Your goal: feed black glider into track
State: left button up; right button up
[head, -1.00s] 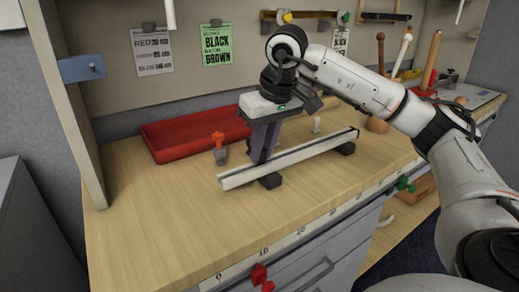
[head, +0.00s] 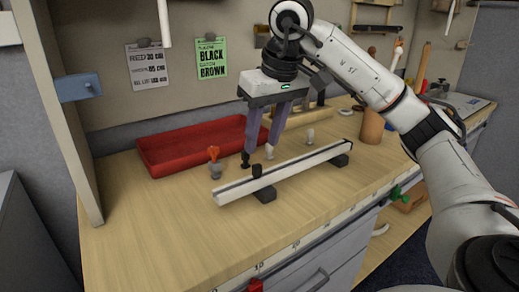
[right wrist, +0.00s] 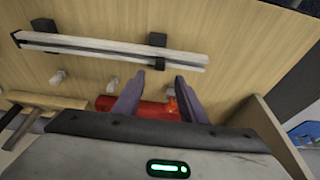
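The pale track (head: 300,168) lies diagonally on the bench on dark supports. The small black glider (head: 257,170) is at the track's near-left part and appears to sit on its top; how well it is seated cannot be told. My right gripper (head: 260,158) is above and behind the track, its purple fingers apart with nothing seen between them. A dark spot shows at its left fingertip; I cannot tell what it is. The right wrist view shows the spread fingers (right wrist: 160,80) and the track (right wrist: 105,45) beyond them. My left gripper is not in view.
A red tray (head: 190,150) lies behind the track. An orange-topped peg (head: 214,162) and small white pegs (head: 310,136) stand near it. A wooden upright (head: 60,110) bounds the left. The bench front-left is clear.

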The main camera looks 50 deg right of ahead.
jog(key=shift+v, duration=1.1)
